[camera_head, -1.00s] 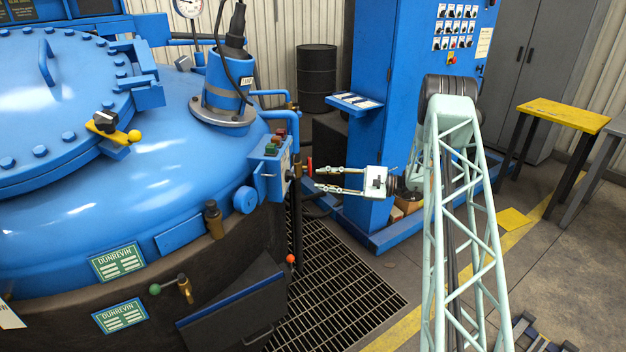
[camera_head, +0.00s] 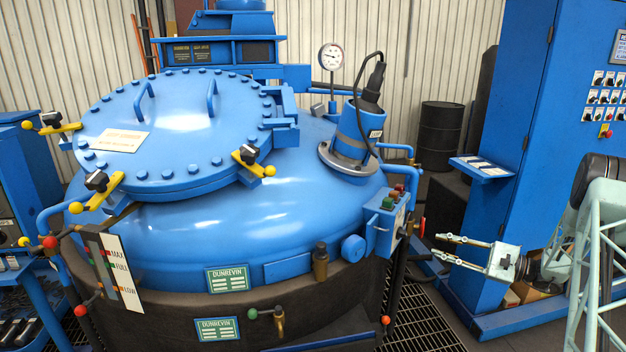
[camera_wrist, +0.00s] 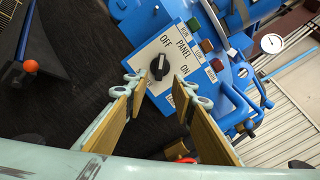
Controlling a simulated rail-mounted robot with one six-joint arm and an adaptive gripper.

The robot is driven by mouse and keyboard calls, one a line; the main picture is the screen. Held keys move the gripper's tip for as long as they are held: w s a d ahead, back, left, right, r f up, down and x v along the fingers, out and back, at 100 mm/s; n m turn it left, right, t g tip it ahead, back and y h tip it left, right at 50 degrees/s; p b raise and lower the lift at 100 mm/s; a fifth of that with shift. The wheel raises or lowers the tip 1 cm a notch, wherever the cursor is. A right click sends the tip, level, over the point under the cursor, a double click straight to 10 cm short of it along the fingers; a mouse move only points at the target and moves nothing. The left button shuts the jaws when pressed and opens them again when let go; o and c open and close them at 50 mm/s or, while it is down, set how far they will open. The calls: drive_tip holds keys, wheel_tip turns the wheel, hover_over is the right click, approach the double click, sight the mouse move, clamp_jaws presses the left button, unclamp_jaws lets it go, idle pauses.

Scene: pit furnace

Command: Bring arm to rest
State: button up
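My gripper (camera_head: 462,248) is at the right in the head view, pointing left toward the small blue control box (camera_head: 386,222) on the furnace's side. Its two fingers are spread apart with nothing between them. In the wrist view my gripper (camera_wrist: 160,95) shows its tan finger pads open, with the box's panel (camera_wrist: 178,55) beyond them. The panel's black OFF/ON knob (camera_wrist: 159,67) points to neither word clearly. The fingertips are apart from the box in the head view.
The blue furnace (camera_head: 230,235) with its bolted lid (camera_head: 180,130) fills the left and middle. A blue control cabinet (camera_head: 550,130) with a small shelf (camera_head: 482,168) stands at the right. A black barrel (camera_head: 440,135) is at the back. Floor grating (camera_head: 425,325) lies below my gripper.

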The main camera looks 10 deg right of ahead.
drive_tip(key=s+a+r+n+g, duration=0.2)
drive_tip(key=a+r+g, duration=0.1)
drive_tip(key=a+r, duration=0.45)
drive_tip(key=s+a+r+n+g, duration=0.25)
drive_tip(key=a+r, duration=0.35)
drive_tip(key=a, duration=0.3)
drive_tip(key=s+a+r+n+g+h, duration=0.3)
drive_tip(key=s+a+r+n+g, duration=0.15)
drive_tip(key=s+a+r, duration=0.85)
drive_tip(key=s+a+r+n+h, duration=0.1)
drive_tip(key=s+a+h, duration=0.15)
drive_tip(key=s, duration=0.35)
drive_tip(key=s+a+r+n+g+h, duration=0.1)
drive_tip(key=s+a+r, duration=0.1)
drive_tip(key=s+a, duration=0.3)
drive_tip(key=s+a+r+n+h, duration=0.1)
drive_tip(key=s+a+h, duration=0.1)
drive_tip(key=s, duration=0.6)
drive_tip(key=s+d+n+t+h, duration=0.1)
drive_tip(key=s+n+h, duration=0.1)
drive_tip(key=s, duration=0.8)
drive_tip(key=s+d+r+n+t+h, duration=0.1)
drive_tip(key=s+n+t+h, duration=0.1)
drive_tip(key=s, duration=0.9)
drive_tip(key=shift+d+r+n+h, duration=0.3)
drive_tip(key=shift+d+n+h, duration=0.1)
drive_tip(key=shift+h, duration=0.25)
